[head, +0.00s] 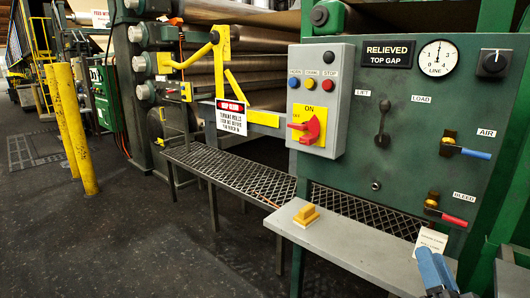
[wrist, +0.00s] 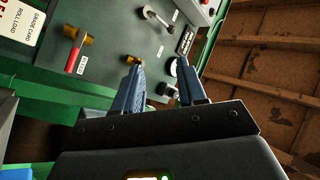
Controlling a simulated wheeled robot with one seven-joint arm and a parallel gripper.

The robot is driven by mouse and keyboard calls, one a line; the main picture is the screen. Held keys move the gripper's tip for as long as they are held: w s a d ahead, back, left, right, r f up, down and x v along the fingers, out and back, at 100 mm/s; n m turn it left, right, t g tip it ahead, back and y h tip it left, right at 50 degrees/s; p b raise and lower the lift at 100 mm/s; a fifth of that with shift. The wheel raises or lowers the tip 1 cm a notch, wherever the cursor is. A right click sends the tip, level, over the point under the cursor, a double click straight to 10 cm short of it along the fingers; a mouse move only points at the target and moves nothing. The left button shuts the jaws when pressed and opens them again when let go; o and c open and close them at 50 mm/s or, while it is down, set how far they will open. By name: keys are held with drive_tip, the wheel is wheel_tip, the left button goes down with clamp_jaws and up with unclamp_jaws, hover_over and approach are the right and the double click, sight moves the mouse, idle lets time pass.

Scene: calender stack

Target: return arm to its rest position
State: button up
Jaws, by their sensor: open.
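My gripper (head: 438,272) shows at the bottom right of the head view as blue fingers, partly cut off by the frame edge. It is in front of the green control panel (head: 400,160), low and near the grey shelf (head: 345,245). In the wrist view my gripper (wrist: 162,82) has its two blue fingers apart, with nothing held between them. Behind the fingers the panel (wrist: 110,55) appears tilted, with the red-handled bleed valve (wrist: 74,58) to the left. Most of my arm is out of view.
A yellow block (head: 305,215) lies on the shelf. A mesh walkway (head: 250,178) runs to the left. The red rotary switch (head: 309,126) and blue air handle (head: 470,152) stick out. Yellow posts (head: 78,130) stand at left; the dark floor (head: 150,245) is clear.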

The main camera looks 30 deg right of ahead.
drive_tip(key=s+a+n+g+y+p, duration=0.1)
drive_tip(key=s+a+n+y, duration=0.4)
drive_tip(key=s+a, duration=0.6)
drive_tip(key=s+a+f+n+g+y+p, duration=0.1)
drive_tip(key=s+a+n+g+y, duration=0.2)
drive_tip(key=s+a+n+y, duration=0.3)
drive_tip(key=s+a+n, duration=0.2)
drive_tip(key=s+a, duration=0.3)
drive_tip(key=a, duration=0.2)
drive_tip(key=shift+s+a+f+g, duration=0.2)
drive_tip(key=shift+s+f+g, duration=0.05)
drive_tip(key=shift+f+g, duration=0.05)
